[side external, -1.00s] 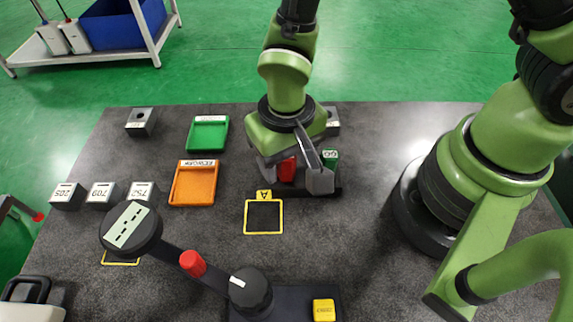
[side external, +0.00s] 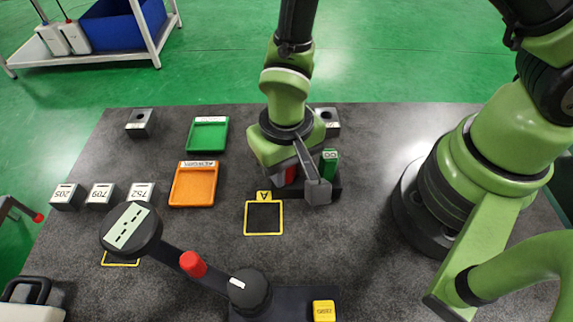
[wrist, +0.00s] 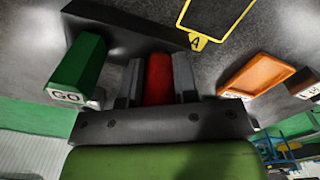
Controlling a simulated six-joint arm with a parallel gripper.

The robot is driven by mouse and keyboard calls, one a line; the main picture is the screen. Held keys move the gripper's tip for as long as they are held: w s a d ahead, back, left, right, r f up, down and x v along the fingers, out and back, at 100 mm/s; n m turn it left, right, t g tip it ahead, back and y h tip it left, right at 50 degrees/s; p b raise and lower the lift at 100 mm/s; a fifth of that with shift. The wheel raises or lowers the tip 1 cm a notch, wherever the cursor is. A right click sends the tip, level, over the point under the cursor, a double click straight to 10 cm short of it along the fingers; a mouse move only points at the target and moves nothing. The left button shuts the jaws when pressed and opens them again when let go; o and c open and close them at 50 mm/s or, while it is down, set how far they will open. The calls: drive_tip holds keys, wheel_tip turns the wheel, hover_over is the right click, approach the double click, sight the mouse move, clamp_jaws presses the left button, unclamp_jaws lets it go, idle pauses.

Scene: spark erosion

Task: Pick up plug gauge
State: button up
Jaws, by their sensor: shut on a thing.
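The plug gauge seems to be the red upright piece (side external: 291,175), which also shows in the wrist view (wrist: 159,78). My gripper (side external: 302,186) is shut on it, one finger on each side. The red piece stands at a dark holder (side external: 332,190), and its lower end is hidden, so I cannot tell whether it touches the holder. A green upright piece marked GO (side external: 329,163) stands in the same holder beside my gripper, and in the wrist view it is left of the fingers (wrist: 80,72).
An orange tray (side external: 194,199) and a green tray (side external: 207,148) lie to the left. A yellow-framed square marked A (side external: 263,232) is in front. Numbered metal blocks (side external: 103,196) stand at far left. A dark arm-like fixture with a red knob (side external: 193,263) is nearer.

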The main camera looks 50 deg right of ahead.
drive_tip(key=r, duration=0.9)
drive_tip(key=shift+w+d+r, duration=0.15)
drive_tip(key=shift+w+d, duration=0.1)
drive_tip(key=shift+w, duration=0.1)
drive_tip(key=w+d+f, duration=0.1)
drive_tip(key=w+d, duration=0.7)
drive_tip(key=d, duration=0.2)
drive_tip(key=shift+w+d+f, duration=0.1)
drive_tip(key=shift+d+f, duration=0.05)
drive_tip(key=shift+f, duration=0.85)
drive_tip(key=shift+w+d+f, duration=0.1)
drive_tip(key=shift+f, duration=0.95)
drive_tip(key=shift+w+d+f, duration=0.1)
drive_tip(key=shift+d+f, duration=0.05)
drive_tip(key=shift+f, duration=0.85)
drive_tip(key=shift+f, duration=0.35)
drive_tip(key=shift+r, duration=2.5)
